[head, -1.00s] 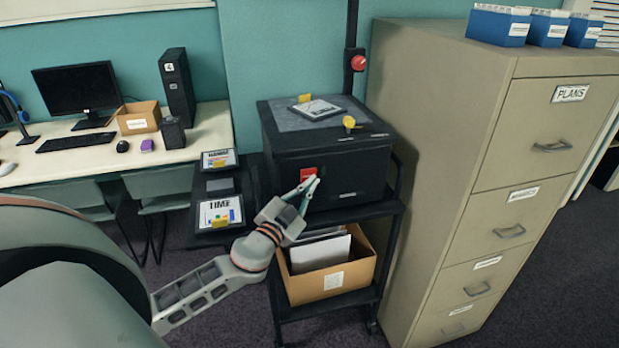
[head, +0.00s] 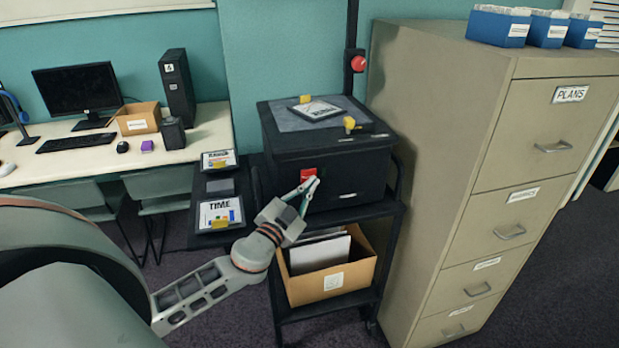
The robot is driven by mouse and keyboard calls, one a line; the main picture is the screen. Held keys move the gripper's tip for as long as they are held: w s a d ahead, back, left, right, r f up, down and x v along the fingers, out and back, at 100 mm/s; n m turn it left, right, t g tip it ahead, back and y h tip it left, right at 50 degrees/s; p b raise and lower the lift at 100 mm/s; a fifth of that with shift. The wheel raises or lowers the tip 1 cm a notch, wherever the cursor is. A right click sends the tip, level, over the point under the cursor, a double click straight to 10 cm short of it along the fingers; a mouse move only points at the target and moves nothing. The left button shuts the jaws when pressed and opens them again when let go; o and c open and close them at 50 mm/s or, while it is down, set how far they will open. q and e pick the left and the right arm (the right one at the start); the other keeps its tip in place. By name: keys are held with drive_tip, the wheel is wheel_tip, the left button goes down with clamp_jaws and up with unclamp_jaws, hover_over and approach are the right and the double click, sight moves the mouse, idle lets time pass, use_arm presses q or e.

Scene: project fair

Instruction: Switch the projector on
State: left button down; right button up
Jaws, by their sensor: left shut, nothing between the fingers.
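The projector (head: 345,178) is a black overhead unit with a grey glass top, standing on the upper shelf of a black cart. A red switch (head: 308,174) sits on its front face, towards the left. My left gripper (head: 314,183) is shut and empty, its fingertips at the projector's front just by the red switch and partly over its lower edge. I cannot tell whether the tips touch it. A black post with a red knob (head: 358,64) rises behind the projector. My right gripper is not in view.
A cardboard box (head: 332,283) of folders stands on the cart's lower shelf. A tall beige filing cabinet (head: 430,150) stands close on the right. A desk (head: 205,130) with a monitor (head: 77,90) is at the left. A framed card (head: 318,109) lies on the projector's top.

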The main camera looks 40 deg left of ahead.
use_arm(q)
drive_tip(key=shift+a, duration=0.1)
drive_tip(key=shift+w+a, duration=0.25)
drive_tip(key=shift+w, duration=0.05)
drive_tip(key=shift+w+a+b, duration=0.15)
drive_tip(key=shift+a+b, duration=0.05)
drive_tip(key=shift+b, duration=0.1)
idle(0.7)
drive_tip(key=shift+s+d, duration=0.5)
drive_tip(key=s+d, duration=0.4)
drive_tip(key=shift+d, duration=0.3)
idle(0.5)
drive_tip(key=shift+w, duration=0.1)
